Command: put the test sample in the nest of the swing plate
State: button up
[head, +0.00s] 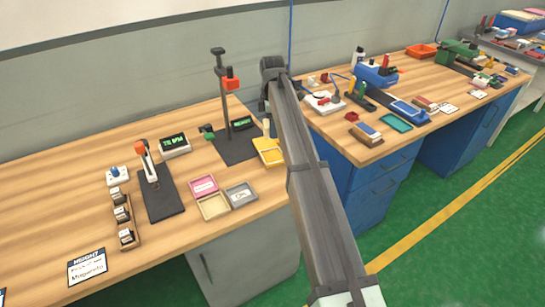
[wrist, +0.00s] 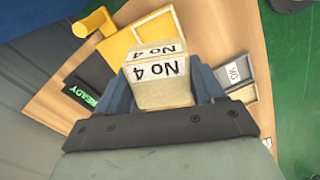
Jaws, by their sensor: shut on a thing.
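The test sample is a pale beige block marked "No 4" (wrist: 160,88) in the wrist view. My gripper (wrist: 162,85) is shut on it, with a blue-grey finger on each side. The block is above the bench near a yellow plate (wrist: 124,45), which is partly hidden behind it. In the head view the yellow plate (head: 270,151) lies at the right of a tall stand (head: 221,85). My arm hides most of the gripper there.
A display reading "READY" (wrist: 86,95) is left of the block in the wrist view. A tray labelled "OK" (wrist: 233,71) is on the right. In the head view, pink (head: 203,187), beige (head: 213,206) and grey (head: 240,194) trays lie near the bench's front edge.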

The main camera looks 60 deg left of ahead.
jog(key=shift+n, duration=1.2)
jog(key=shift+f, duration=5)
jog(key=shift+f, duration=0.15)
jog(key=o, duration=1)
notch_tip(320, 180, up, 12)
jog(key=shift+r, duration=0.2)
